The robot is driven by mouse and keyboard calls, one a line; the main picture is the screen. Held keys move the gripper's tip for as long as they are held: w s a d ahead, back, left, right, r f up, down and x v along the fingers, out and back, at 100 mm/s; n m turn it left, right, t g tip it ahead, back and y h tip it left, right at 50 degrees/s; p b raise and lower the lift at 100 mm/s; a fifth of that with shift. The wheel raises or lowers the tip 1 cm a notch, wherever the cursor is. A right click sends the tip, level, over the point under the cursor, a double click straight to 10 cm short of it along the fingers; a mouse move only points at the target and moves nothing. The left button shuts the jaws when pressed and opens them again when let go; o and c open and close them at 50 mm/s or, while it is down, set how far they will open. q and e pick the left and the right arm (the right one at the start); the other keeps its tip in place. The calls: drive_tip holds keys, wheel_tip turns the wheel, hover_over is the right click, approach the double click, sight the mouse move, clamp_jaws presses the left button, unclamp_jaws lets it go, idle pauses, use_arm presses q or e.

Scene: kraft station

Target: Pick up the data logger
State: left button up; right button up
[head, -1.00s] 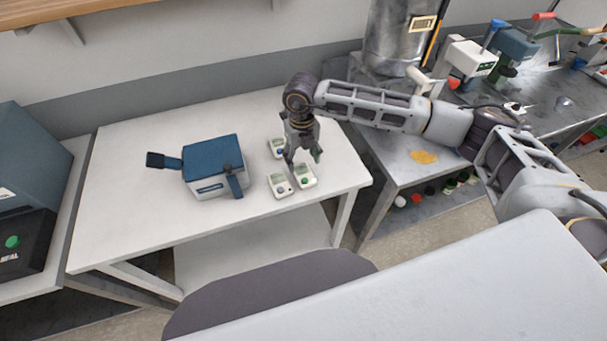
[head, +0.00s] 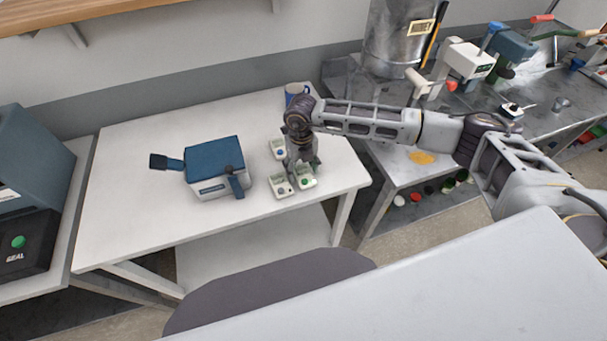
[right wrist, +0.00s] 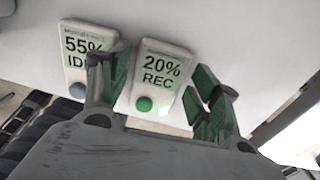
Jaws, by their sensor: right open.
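Three small white data loggers lie on the white table. One with a green button (head: 306,183) reads "20% REC" in the right wrist view (right wrist: 160,72). Another (head: 281,188) lies just left of it and shows "55%" in the right wrist view (right wrist: 80,38), its lower part hidden by a finger. The third (head: 278,150) lies farther back. My right gripper (head: 302,168) is open and points down at the REC logger. In the right wrist view its fingers (right wrist: 155,75) stand on either side of that logger, the left one over the gap between the two loggers. My left gripper is out of view.
A blue-lidded box (head: 213,168) with a handle stands left of the loggers. A blue mug (head: 296,91) stands at the table's back, close behind my right wrist. The table's front edge is near the front loggers. The left part of the table (head: 120,210) is clear.

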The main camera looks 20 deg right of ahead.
sight(302, 172)
drive_tip(key=shift+f, duration=0.55)
drive_tip(key=c, duration=0.8)
drive_tip(key=shift+r, duration=0.2)
drive_tip(key=shift+r+b, duration=1.05)
drive_tip(key=shift+r, duration=3.8)
drive_tip(key=shift+n, duration=0.3)
